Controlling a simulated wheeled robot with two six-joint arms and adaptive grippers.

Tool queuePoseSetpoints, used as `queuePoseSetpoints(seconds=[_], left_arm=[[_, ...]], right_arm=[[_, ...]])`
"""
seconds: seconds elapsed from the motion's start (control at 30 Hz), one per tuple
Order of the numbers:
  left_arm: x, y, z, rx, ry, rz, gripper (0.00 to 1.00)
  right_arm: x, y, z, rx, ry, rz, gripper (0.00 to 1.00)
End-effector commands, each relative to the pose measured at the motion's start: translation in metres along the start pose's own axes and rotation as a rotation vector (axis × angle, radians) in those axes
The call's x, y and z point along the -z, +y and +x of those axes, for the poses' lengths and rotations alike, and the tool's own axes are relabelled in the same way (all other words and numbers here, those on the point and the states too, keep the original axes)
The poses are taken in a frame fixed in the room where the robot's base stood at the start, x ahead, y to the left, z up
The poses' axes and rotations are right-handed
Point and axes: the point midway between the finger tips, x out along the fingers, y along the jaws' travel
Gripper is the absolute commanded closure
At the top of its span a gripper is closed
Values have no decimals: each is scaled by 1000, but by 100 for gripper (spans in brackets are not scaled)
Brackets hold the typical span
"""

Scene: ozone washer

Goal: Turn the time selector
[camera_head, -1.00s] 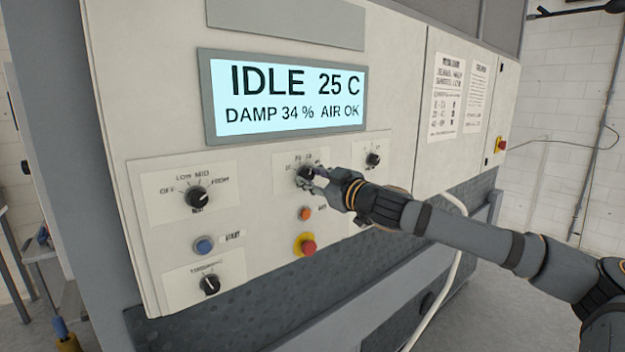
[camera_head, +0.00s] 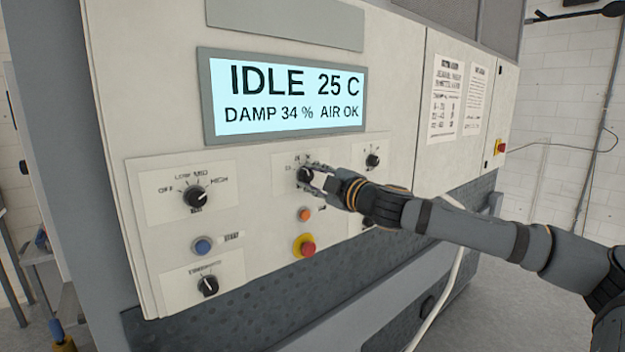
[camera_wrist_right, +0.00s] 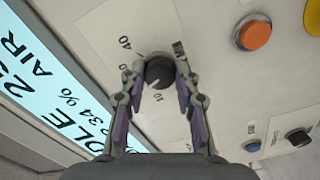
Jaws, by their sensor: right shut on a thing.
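The time selector is a black round knob (camera_head: 304,174) on a pale plate below the display, in the middle of the panel. The wrist view shows the same knob (camera_wrist_right: 159,71) with a white pointer line and the markings 10, 40 and MIN around it. My right gripper (camera_head: 311,176) reaches it from the right and is shut on it, one finger on each side of the knob. The fingers (camera_wrist_right: 160,80) have purple pads. The gripper covers part of the scale in the head view. My left gripper is not in view.
The display (camera_head: 287,95) above reads IDLE 25 C. An orange button (camera_head: 304,214) and a red button on a yellow base (camera_head: 306,246) sit below the selector. Other knobs lie left (camera_head: 195,196), lower left (camera_head: 208,285) and right (camera_head: 373,160). A blue button (camera_head: 203,246) is left.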

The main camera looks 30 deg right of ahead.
Motion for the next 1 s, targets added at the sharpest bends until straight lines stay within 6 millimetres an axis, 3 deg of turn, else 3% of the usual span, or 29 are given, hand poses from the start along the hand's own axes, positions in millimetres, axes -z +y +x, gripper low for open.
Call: queuePoseSetpoints(seconds=[0.47, 0.5, 0.63, 1.0], left_arm=[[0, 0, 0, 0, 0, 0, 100], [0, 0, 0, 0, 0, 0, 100], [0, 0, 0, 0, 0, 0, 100], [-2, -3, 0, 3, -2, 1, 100]], right_arm=[[0, 0, 0, 1, 1, -12, 100], [0, 0, 0, 1, 1, -12, 66], [0, 0, 0, 1, 1, -11, 49], [0, 2, 0, 0, -1, -14, 46]])
